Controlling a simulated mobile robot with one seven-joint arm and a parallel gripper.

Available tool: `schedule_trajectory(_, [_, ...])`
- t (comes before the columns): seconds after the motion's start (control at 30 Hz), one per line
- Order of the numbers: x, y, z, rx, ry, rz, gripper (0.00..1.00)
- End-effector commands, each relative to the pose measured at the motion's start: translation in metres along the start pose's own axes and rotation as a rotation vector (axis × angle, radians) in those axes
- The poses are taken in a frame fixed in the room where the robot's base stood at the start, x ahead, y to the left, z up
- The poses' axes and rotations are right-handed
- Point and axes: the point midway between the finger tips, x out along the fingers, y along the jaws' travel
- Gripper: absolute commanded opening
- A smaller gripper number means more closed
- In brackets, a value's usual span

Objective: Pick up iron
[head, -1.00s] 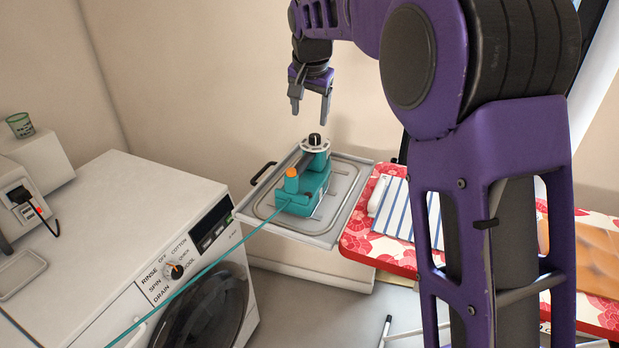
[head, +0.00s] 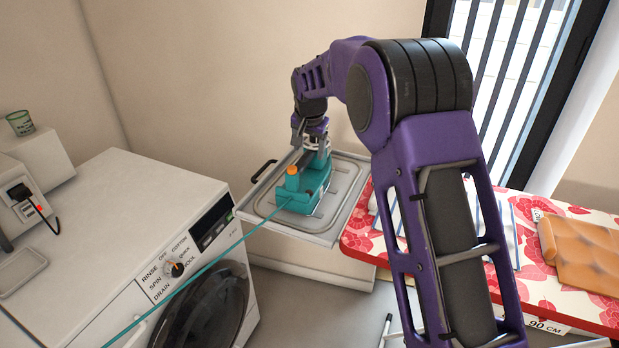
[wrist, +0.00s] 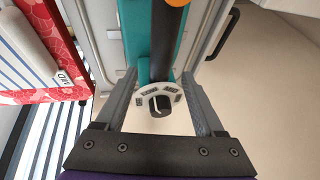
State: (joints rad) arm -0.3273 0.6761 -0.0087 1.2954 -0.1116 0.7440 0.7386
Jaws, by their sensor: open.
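The iron (head: 302,195) is teal with an orange knob and sits on a grey metal tray (head: 262,208) beside the washing machine. My gripper (head: 312,150) is open and has come down over the iron's far end. In the wrist view the open fingers (wrist: 158,76) stand either side of the iron (wrist: 141,45), its black handle bar and round dial between them. I see gaps between the fingers and the dial. In the head view my gripper hides the dial.
A teal cord (head: 190,280) runs from the iron across the front of the washing machine (head: 120,215). The red floral ironing board (head: 585,225) adjoins the tray at right. A black tray handle (head: 263,170) sticks out at the left.

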Motion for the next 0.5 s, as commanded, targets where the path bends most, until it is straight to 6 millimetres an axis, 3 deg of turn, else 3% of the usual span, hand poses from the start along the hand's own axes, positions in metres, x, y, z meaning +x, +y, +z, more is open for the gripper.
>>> schedule_trajectory(0.1, [0.0158, 0.0003, -0.0002, 0.000, -0.001, 0.001, 0.71])
schedule_trajectory(0.33, [0.0180, 0.0002, -0.0006, 0.000, 0.001, 0.000, 0.71])
schedule_trajectory(0.5, [0.0178, 0.0002, -0.0006, 0.000, 0.001, 0.000, 0.40])
